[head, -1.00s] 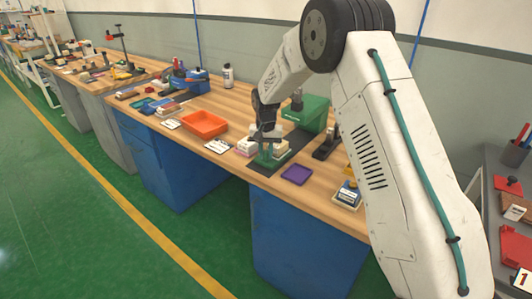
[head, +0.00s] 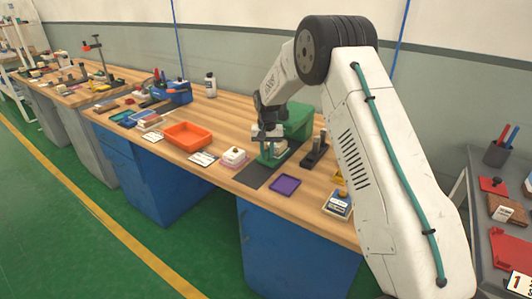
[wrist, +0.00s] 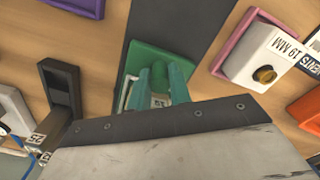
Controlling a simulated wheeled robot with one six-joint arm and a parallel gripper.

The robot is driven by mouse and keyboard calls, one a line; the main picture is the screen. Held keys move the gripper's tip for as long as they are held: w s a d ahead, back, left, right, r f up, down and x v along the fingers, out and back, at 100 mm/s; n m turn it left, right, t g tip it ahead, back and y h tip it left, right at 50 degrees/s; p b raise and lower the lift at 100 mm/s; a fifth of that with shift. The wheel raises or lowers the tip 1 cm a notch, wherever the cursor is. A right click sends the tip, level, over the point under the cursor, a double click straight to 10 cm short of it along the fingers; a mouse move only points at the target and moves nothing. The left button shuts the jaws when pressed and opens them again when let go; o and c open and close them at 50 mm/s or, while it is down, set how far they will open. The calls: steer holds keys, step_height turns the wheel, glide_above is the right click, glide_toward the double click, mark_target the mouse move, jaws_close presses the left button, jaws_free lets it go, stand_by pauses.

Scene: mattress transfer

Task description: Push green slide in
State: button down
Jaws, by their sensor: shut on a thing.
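The green slide (head: 266,161) lies on a dark strip (head: 255,175) on the wooden bench, in front of a larger green housing (head: 300,119). My gripper (head: 269,144) reaches down over the slide and is shut on its upright part. In the wrist view the slide's flat green plate (wrist: 150,57) shows on the dark strip, with my gripper (wrist: 165,82) at its upright part. A pale piece sits by the grip, partly hidden. The gap between slide and housing is hidden by my gripper.
A white block on a pink base (head: 234,157) stands left of the strip. A black upright fixture (head: 315,150) stands to the right. A purple tray (head: 285,184) lies in front, and an orange tray (head: 187,136) farther left. Bare bench separates these.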

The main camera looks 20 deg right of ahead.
steer(key=c, duration=1.3)
jaws_free()
steer(key=shift+a, duration=0.1)
steer(key=shift+r, duration=3.9)
steer(key=shift+c, duration=0.2)
